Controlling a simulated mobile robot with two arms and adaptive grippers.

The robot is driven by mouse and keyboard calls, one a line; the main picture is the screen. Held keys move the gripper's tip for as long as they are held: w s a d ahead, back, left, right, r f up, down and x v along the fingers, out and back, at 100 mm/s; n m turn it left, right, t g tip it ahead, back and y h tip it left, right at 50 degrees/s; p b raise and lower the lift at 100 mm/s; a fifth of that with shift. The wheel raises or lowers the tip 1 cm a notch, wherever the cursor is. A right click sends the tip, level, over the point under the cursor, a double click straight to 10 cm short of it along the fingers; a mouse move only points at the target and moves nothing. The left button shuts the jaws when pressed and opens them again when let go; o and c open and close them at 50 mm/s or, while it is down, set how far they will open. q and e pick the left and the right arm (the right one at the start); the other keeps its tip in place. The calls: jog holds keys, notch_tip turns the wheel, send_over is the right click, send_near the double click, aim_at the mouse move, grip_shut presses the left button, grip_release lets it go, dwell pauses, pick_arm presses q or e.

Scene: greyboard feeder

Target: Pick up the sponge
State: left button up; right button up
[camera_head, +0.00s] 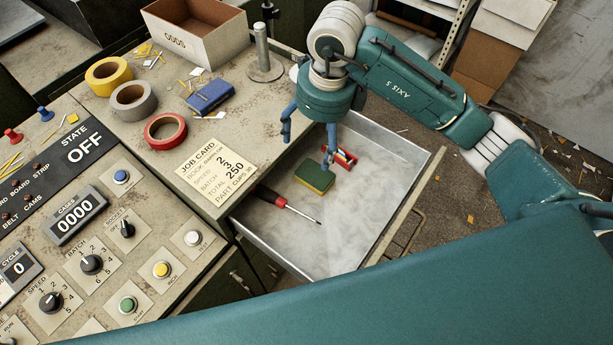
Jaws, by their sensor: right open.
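The sponge (315,177), green on top with a yellow side, lies in the open drawer (345,235). My right gripper (307,150) points down over the drawer's back part, with its blue fingers spread apart and nothing between them. One fingertip shows close above the sponge's far edge, the other over the counter edge to the left. I cannot tell whether the nearer finger touches the sponge. My left gripper is not in view.
A screwdriver (290,206) with a red and black handle lies left of the sponge, and a red cylindrical item (345,158) lies just right. Tape rolls (165,132), a blue box (209,97) and a metal post (263,52) stand on the counter. The drawer's front part is clear.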

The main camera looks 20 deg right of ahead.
notch_tip(320, 180, down, 4)
jog(key=f+b, duration=0.1)
jog(key=b, duration=0.3)
jog(key=p, duration=0.2)
send_over(312, 177)
notch_tip(312, 177, down, 5)
jog(key=shift+s+a+r, duration=0.1)
jog(key=shift+s, duration=0.05)
jog(key=f+p, duration=0.1)
jog(key=f, duration=0.3)
jog(key=shift+d+f+p, duration=0.15)
jog(key=shift+d+p, duration=0.05)
jog(key=shift+p, duration=0.2)
jog(key=shift+f, duration=0.6)
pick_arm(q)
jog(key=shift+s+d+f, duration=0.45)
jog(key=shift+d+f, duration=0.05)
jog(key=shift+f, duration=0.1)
pick_arm(e)
jog(key=c, duration=0.5)
